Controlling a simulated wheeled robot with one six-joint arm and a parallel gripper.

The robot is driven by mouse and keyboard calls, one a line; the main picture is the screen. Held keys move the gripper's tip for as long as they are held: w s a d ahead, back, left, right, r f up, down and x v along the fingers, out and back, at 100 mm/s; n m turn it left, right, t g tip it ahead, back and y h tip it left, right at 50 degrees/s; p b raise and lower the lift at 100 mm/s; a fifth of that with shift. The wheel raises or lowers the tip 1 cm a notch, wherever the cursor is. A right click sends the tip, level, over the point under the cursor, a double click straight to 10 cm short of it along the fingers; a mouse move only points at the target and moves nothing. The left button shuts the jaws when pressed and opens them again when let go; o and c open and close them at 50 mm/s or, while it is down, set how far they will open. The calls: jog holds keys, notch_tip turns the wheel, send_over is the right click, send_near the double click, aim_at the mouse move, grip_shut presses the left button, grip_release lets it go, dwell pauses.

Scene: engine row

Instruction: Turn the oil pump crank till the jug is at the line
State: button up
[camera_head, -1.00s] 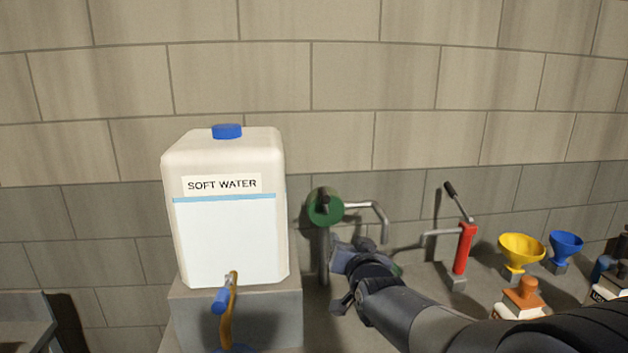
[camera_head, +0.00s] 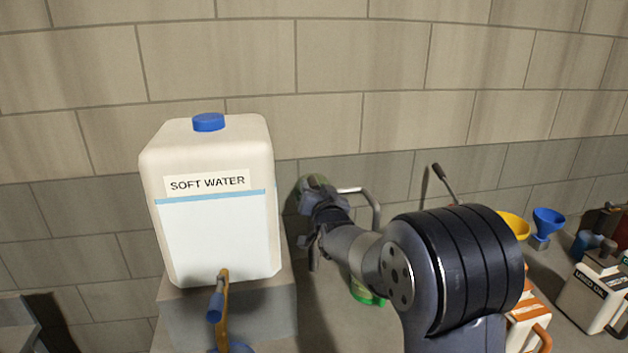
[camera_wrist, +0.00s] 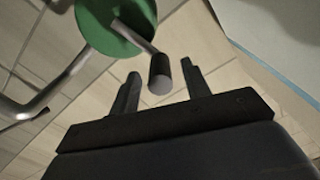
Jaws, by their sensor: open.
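The oil pump shows in the wrist view as a green disc (camera_wrist: 116,22) with a grey spout pipe (camera_wrist: 45,95). Its crank (camera_wrist: 159,75) has a thin metal arm and a dark cylindrical handle. My gripper (camera_wrist: 160,70) is open, and the handle appears between its two fingers, not clamped. In the head view my gripper (camera_head: 316,192) covers most of the pump, and the bent spout (camera_head: 368,195) shows to its right. Below the spout a green object (camera_head: 366,292), perhaps the jug, is mostly hidden by my arm. Its level and line cannot be seen.
A big white SOFT WATER container (camera_head: 215,235) with a tap stands close left of my gripper on a grey block (camera_head: 230,315). A yellow funnel (camera_head: 514,225), a blue funnel (camera_head: 548,222) and a used-oil can (camera_head: 595,295) stand right. A block wall is behind.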

jog(key=shift+w+a+p, duration=0.2)
jog(key=shift+w+p, duration=0.15)
jog(key=shift+w, duration=0.8)
grip_shut()
